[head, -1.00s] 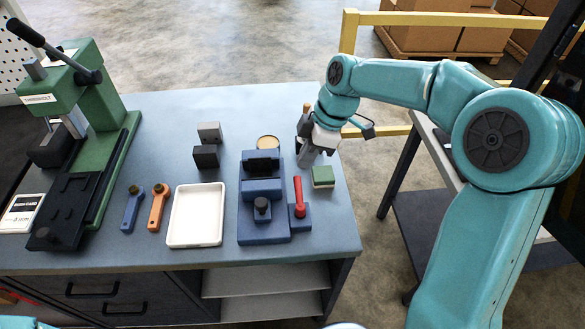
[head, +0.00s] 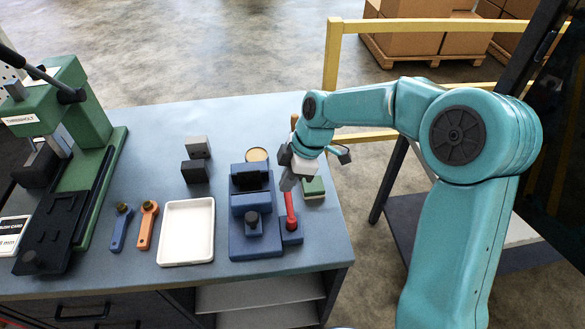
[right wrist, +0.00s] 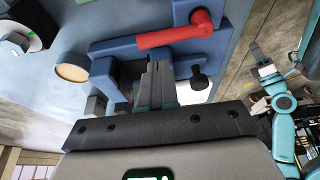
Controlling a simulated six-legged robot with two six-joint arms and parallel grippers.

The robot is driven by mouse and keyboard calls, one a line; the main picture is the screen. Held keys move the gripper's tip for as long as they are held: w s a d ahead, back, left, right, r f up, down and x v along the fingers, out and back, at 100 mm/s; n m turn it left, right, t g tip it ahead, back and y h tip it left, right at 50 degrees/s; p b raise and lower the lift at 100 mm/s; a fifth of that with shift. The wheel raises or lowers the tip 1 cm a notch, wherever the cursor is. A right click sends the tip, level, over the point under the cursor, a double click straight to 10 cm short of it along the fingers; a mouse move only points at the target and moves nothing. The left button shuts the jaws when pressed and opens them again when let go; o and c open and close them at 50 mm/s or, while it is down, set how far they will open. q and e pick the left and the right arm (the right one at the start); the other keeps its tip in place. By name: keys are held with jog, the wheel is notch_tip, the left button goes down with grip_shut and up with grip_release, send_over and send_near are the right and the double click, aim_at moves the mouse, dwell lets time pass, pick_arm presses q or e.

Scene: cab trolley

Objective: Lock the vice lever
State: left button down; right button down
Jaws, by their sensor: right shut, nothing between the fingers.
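The blue vice (head: 240,243) stands on the bench near its right end; it also shows in the right wrist view (right wrist: 115,47). Its red lever (head: 291,210) rises from a small blue block on the vice's right side. In the right wrist view the red lever (right wrist: 172,37) lies across the vice, beyond the fingertips. My right gripper (head: 287,184) is shut and empty, beside the top of the lever. In the right wrist view its fingers (right wrist: 158,75) point towards the vice; whether they touch the lever is unclear.
A white tray (head: 187,259) and orange (head: 147,224) and blue (head: 121,228) handled tools lie left of the vice. A green press (head: 92,122) stands at left.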

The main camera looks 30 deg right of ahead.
aim_at(289, 207)
jog(key=x, duration=0.4)
jog(key=shift+w, duration=0.1)
